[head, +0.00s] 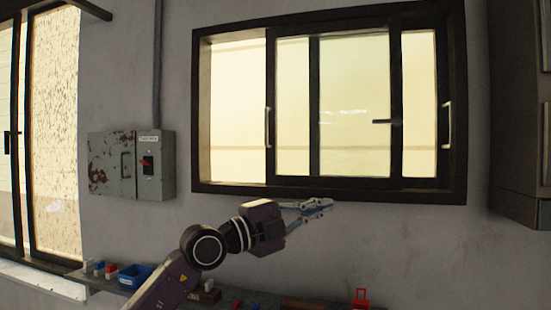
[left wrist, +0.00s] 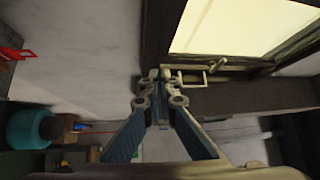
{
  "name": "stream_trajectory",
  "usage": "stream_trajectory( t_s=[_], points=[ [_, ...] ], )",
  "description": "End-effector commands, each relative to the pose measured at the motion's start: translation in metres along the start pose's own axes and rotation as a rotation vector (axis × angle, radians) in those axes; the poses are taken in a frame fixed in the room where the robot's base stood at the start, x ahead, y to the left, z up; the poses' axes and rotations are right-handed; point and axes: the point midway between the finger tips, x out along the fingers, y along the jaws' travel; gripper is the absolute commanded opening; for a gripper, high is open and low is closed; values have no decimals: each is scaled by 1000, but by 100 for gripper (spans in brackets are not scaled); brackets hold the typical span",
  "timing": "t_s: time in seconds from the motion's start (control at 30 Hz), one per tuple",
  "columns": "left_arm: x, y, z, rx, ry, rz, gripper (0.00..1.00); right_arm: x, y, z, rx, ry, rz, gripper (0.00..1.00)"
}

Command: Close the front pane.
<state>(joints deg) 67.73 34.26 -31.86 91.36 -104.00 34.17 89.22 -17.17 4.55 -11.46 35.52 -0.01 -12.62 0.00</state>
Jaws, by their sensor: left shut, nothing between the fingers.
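The dark-framed sliding window (head: 455,60) fills the upper middle of the head view. Its front pane (head: 355,75) seems to be the one between two dark uprights; a pale bar handle (head: 267,127) is on its left upright. A second pale handle (head: 447,125) is at the far right. A dark lever (head: 388,121) sits on the right upright. The panes overlap, and the left part looks uncovered. My left gripper (head: 318,206) is shut and empty, just below the window's lower edge. In the left wrist view its fingertips (left wrist: 161,88) are beside a pale handle (left wrist: 193,80) on dark framing; contact cannot be told. My right gripper is out of view.
A grey electrical box (head: 115,165) with a red switch hangs left of the window. Below is a shelf with a blue bin (head: 134,276) and small red items (head: 361,298). A dark cabinet (head: 520,110) stands at the right edge. Another window is at far left.

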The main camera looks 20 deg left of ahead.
Motion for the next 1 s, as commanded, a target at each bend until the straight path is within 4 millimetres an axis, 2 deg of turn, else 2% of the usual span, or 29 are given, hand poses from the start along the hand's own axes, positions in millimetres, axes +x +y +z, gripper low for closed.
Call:
stream_trajectory(
  t_s=[0.03,0.2,0.3,0.37,0.47,0.57,1.0],
  points=[
    [-5,-25,13,53,-58,33,0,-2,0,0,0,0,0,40],
    [-33,-81,59,131,-278,115,0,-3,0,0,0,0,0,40],
    [-49,-105,77,144,-371,128,0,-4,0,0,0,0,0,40],
    [-55,-113,84,146,-407,130,0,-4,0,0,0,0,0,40],
    [-57,-118,90,146,-433,134,0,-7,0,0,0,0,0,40],
    [-49,-120,93,143,-433,135,0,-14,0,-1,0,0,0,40],
    [26,-115,126,144,-430,135,0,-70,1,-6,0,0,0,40]
  ],
)
